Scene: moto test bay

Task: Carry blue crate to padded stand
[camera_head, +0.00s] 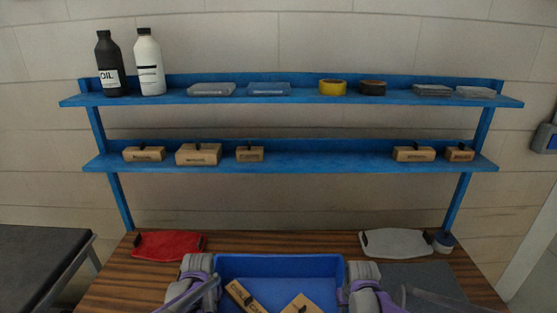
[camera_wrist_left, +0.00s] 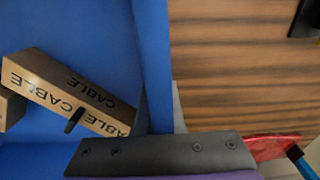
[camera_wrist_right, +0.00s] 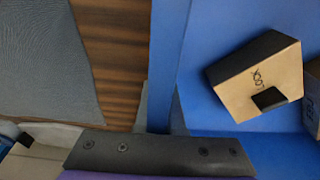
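The blue crate (camera_head: 280,266) rests on the wooden bench, close in front of me, with cardboard boxes inside. My left gripper (camera_head: 200,280) is at its left wall; in the left wrist view the grey fingers lie on both sides of that wall (camera_wrist_left: 152,60) and appear shut on it. My right gripper (camera_head: 362,284) is at the right wall; the right wrist view shows the same hold on that wall (camera_wrist_right: 167,60). A stand with a dark, padded-looking top (camera_head: 40,254) is at the far left, apart from the bench. The crate's near side is out of view.
A red item (camera_head: 168,246) and a light grey item (camera_head: 397,242) lie on the bench (camera_head: 125,280) behind the crate. A dark grey mat (camera_head: 425,280) lies to the right. A blue shelf (camera_head: 290,164) with bottles, tape rolls and boxes stands behind.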

